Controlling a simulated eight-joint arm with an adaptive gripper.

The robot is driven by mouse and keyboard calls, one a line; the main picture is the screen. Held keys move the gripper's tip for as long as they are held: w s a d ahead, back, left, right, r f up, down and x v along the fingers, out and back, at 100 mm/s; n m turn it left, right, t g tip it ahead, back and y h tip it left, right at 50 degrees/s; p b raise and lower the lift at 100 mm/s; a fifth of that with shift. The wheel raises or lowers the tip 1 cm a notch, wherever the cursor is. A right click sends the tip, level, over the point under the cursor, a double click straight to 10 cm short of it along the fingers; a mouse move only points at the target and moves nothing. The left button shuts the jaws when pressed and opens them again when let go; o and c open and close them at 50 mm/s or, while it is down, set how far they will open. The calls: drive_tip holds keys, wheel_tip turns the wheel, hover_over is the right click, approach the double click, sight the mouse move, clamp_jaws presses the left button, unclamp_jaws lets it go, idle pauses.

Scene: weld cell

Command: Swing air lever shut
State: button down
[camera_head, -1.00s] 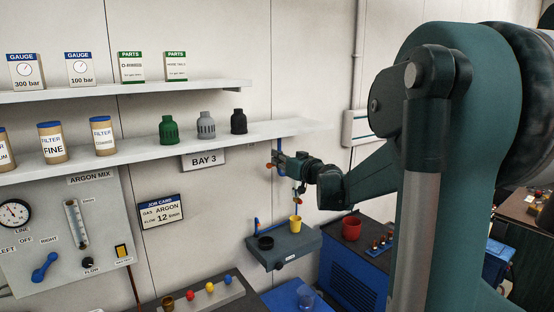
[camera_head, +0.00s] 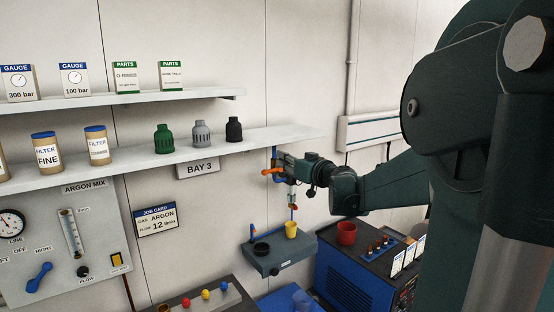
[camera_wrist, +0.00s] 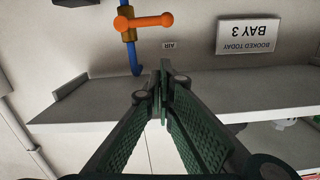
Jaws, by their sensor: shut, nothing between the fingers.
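The air lever (camera_wrist: 150,21) is an orange bar with rounded ends on a brass valve body (camera_wrist: 128,32), on a blue pipe (camera_wrist: 133,57). In the wrist view it lies crosswise to the pipe. In the head view the orange lever (camera_head: 272,171) shows just left of my gripper, below the shelf end. My gripper (camera_wrist: 161,82) is shut and empty, its fingertips together. In the wrist view the tips appear below and right of the lever, with a visible gap. In the head view the gripper (camera_head: 284,168) partly overlaps the valve area.
The lower shelf (camera_head: 262,136) passes close above my gripper. A grey wall ledge (camera_head: 282,258) below holds a yellow cup (camera_head: 291,230) and a black ring (camera_head: 261,249). A red cup (camera_head: 346,233) stands on the blue machine (camera_head: 343,278). An argon panel (camera_head: 100,215) is at left.

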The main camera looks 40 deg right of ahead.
drive_tip(key=shift+s, duration=1.75)
drive_tip(key=s+a+f+n+g+y+b, duration=0.15)
drive_tip(key=s+a+f, duration=0.3)
drive_tip(key=a, duration=0.55)
drive_tip(key=s+a+f+g+y+b, duration=0.1)
drive_tip(key=s+a+f+g, duration=0.3)
drive_tip(key=a, duration=0.6)
drive_tip(key=s+a+f+y+b, duration=0.1)
drive_tip(key=s+a+f, duration=0.1)
drive_tip(key=a+f, duration=0.6)
drive_tip(key=s+a+f+g+h+b, duration=0.1)
drive_tip(key=s+a+f+g+b, duration=0.1)
drive_tip(key=s+a+f, duration=0.3)
drive_tip(key=s+a+f+g+h+b, duration=0.2)
drive_tip(key=s+a+f, duration=0.3)
drive_tip(key=s+f, duration=0.5)
drive_tip(key=s+g, duration=0.1)
drive_tip(key=s, duration=0.6)
drive_tip(key=shift+s+a+f, duration=0.3)
drive_tip(key=shift+a+f, duration=0.05)
drive_tip(key=shift+a, duration=0.05)
drive_tip(key=shift+m+h, duration=0.25)
